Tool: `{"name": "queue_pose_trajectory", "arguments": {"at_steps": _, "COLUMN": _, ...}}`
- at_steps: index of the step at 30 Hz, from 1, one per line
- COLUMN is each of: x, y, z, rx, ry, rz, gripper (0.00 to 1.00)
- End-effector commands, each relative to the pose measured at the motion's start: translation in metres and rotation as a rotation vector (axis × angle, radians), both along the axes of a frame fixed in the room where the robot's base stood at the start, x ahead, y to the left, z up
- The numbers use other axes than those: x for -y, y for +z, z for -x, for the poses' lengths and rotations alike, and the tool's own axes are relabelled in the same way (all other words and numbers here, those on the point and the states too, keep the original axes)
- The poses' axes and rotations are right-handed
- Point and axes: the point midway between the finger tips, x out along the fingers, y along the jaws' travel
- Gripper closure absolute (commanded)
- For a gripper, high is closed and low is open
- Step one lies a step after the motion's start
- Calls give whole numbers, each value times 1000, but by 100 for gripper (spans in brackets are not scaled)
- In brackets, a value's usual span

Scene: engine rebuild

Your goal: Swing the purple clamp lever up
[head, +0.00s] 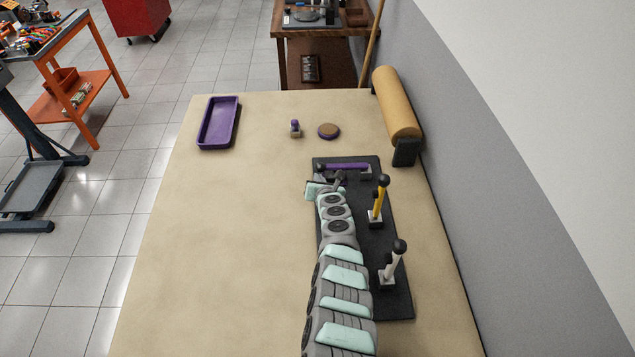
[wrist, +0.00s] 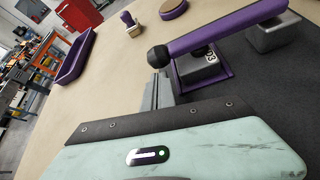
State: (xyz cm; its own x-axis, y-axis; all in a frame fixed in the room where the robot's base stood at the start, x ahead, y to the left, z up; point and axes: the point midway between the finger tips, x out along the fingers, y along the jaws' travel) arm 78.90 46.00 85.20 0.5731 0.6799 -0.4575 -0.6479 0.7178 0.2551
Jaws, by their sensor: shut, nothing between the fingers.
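The purple clamp lever (head: 345,167) lies low and nearly level across the far end of the dark base plate (head: 385,290). In the wrist view the purple lever (wrist: 225,27) has a black knob at its left end. A grey block with a purple base and a number label (wrist: 201,68) stands by it. My gripper (head: 340,178) is shut and empty, just in front of the lever. In the wrist view my gripper's fingers (wrist: 160,88) are beside and below the black knob; I cannot tell if they touch it.
A yellow lever (head: 378,200) and a white lever (head: 392,264) stand up, tilted, on the same plate. A purple tray (head: 218,123), a small purple-topped stamp-like piece (head: 295,128) and a round disc (head: 328,131) lie beyond. A tan roll (head: 396,105) lies along the wall side. The table's left is clear.

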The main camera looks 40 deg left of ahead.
Motion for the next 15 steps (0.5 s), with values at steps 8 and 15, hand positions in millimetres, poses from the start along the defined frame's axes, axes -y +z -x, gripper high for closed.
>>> {"name": "queue_pose_trajectory", "arguments": {"at_steps": 8, "x": -10, "y": -5, "z": -7, "rx": 2, "ry": 2, "rz": -2, "gripper": 100}}
{"name": "queue_pose_trajectory", "arguments": {"at_steps": 15, "x": -11, "y": -4, "z": -7, "rx": 1, "ry": 0, "rz": -4, "gripper": 100}}
